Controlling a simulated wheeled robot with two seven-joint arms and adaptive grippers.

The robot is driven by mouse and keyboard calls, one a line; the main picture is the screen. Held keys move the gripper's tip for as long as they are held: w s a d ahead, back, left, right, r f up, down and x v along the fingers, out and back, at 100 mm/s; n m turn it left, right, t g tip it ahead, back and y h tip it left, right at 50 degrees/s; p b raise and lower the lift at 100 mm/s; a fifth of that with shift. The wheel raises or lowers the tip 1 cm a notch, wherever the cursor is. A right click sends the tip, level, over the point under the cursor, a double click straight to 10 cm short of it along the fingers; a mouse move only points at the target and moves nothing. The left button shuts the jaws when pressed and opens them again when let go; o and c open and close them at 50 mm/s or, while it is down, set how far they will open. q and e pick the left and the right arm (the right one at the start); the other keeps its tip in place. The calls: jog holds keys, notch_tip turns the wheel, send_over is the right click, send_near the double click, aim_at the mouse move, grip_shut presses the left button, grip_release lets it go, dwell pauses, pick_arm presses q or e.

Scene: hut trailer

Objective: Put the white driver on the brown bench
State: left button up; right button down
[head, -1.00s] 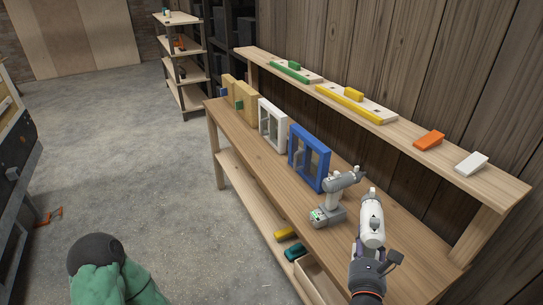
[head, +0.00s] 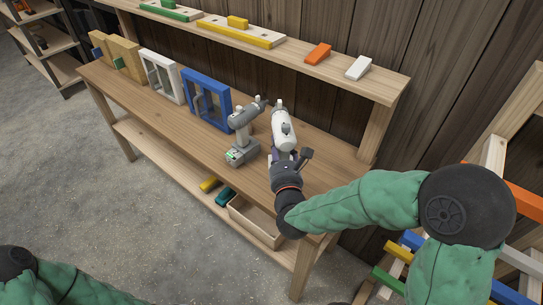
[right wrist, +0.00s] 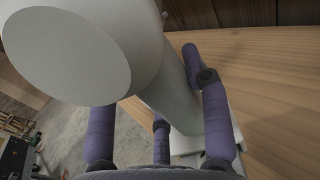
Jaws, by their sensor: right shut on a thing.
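The white driver (head: 283,130) is upright over the front right part of the brown bench (head: 180,115), just right of a grey driver (head: 243,130). My right gripper (head: 284,158) is shut on the white driver. In the right wrist view the white driver (right wrist: 75,50) fills the upper left, with the purple fingers (right wrist: 165,120) around its handle. Its pale foot is low over or on the wooden top; I cannot tell whether it touches. The gripper hides part of the handle in the head view. My left gripper is out of view.
A blue window frame (head: 207,100) and a white one (head: 162,78) stand farther left on the bench. A shelf (head: 380,85) with coloured blocks runs behind. A bin (head: 255,222) sits on the lower shelf. Some bench top is bare right of the driver.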

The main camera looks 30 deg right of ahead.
jog(key=w+d+f+b, duration=0.1)
jog(key=w+f+b, duration=0.2)
jog(key=w+f, duration=0.4)
notch_tip(320, 180, down, 3)
jog(key=shift+w+d+r, duration=0.1)
jog(key=shift+w+d, duration=0.05)
jog(key=shift+d, duration=0.25)
dwell(0.3)
jog(key=c, duration=0.6)
grip_release()
jog(key=shift+f, duration=0.25)
